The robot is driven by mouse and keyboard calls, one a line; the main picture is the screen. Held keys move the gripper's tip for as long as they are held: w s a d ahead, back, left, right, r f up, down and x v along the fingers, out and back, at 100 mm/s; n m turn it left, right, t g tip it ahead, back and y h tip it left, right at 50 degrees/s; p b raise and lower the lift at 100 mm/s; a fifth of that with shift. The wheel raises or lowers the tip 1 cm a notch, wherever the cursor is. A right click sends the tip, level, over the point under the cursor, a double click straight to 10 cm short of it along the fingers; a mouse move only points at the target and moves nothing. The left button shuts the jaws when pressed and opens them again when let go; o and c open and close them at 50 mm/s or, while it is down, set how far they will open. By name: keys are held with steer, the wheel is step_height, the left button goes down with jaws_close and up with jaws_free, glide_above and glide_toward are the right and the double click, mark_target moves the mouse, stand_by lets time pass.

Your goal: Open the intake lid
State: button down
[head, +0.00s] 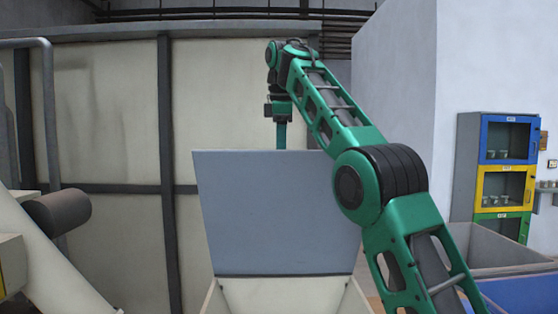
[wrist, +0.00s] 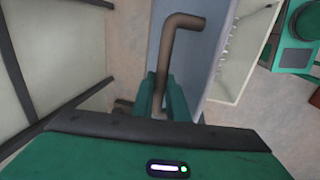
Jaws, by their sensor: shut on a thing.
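The intake lid (head: 275,210) is a flat blue-grey panel standing nearly upright, tilted slightly, at the rear edge of a cream intake box (head: 285,298). The box is open under it. In the wrist view the lid (wrist: 192,62) shows with a brown bent bar handle (wrist: 182,22) on its outer side. My gripper (wrist: 165,88) has its green fingers shut on the handle bar. In the head view my gripper (head: 282,137) reaches down behind the lid's top edge; its fingertips and the handle are hidden by the lid.
A large cream panelled wall (head: 110,120) with dark beams stands close behind the lid. A round brown roller (head: 60,210) and a slanted cream chute (head: 50,265) are at left. A coloured cabinet (head: 505,165) and a grey bin (head: 490,250) are at right.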

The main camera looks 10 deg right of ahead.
steer(key=c, duration=2)
jaws_free()
steer(key=shift+s+d+r, duration=0.1)
steer(key=shift+s+r, duration=0.05)
steer(key=shift+r, duration=0.2)
steer(key=shift+o, duration=1.4)
steer(key=shift+s+r, duration=0.1)
steer(key=shift+s, duration=0.05)
steer(key=shift+w+f, duration=0.2)
steer(key=shift+f, duration=0.05)
steer(key=shift+s, duration=0.1)
